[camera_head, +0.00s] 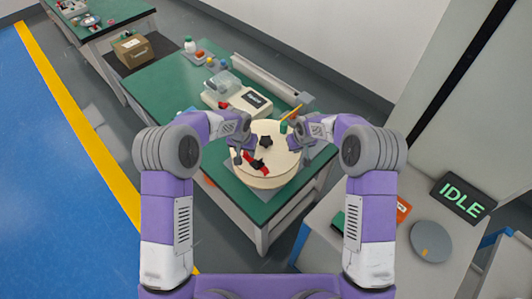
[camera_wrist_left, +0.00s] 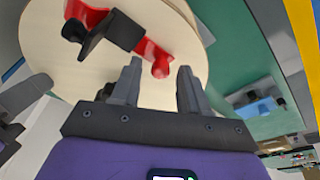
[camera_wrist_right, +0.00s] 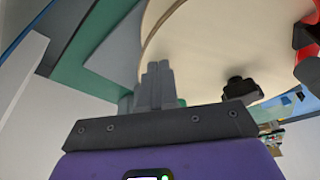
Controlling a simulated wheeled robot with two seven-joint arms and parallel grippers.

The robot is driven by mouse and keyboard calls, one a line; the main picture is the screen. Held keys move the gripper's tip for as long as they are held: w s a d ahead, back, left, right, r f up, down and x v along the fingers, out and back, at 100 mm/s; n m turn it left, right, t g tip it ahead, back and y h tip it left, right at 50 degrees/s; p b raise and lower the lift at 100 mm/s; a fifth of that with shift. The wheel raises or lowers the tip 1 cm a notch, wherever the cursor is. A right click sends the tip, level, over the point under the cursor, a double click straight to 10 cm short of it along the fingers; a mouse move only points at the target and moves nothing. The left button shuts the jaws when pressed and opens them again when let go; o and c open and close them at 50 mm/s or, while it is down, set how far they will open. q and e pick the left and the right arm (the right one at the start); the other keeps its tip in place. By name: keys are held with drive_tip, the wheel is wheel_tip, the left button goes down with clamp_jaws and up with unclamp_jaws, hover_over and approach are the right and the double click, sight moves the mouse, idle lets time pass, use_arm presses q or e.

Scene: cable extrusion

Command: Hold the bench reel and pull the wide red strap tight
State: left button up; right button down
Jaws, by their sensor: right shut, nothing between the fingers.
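The bench reel (camera_head: 283,160) is a round cream disc with a black knob on top, near the front end of the green bench. The wide red strap (camera_head: 248,157) lies at its front left, with a black piece across it. In the left wrist view, the strap's rounded red end (camera_wrist_left: 161,68) shows just beyond and between my left fingertips. My left gripper (camera_head: 238,158) is open over the reel's left side; contact with the strap is unclear. My right gripper (camera_head: 293,146) is shut and empty by the reel's right edge; its fingers (camera_wrist_right: 156,72) show together in the right wrist view.
A scale-like device (camera_head: 256,102), a clear container (camera_head: 224,84) and a long metal rail (camera_head: 270,80) stand behind the reel on the green bench. A cardboard box (camera_head: 132,48) sits farther back. A side table at right bears a grey disc (camera_head: 431,241) and an IDLE display (camera_head: 461,197).

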use_arm(q)
clamp_jaws()
use_arm(e)
drive_tip(key=shift+s+f, duration=0.15)
drive_tip(key=shift+f, duration=0.1)
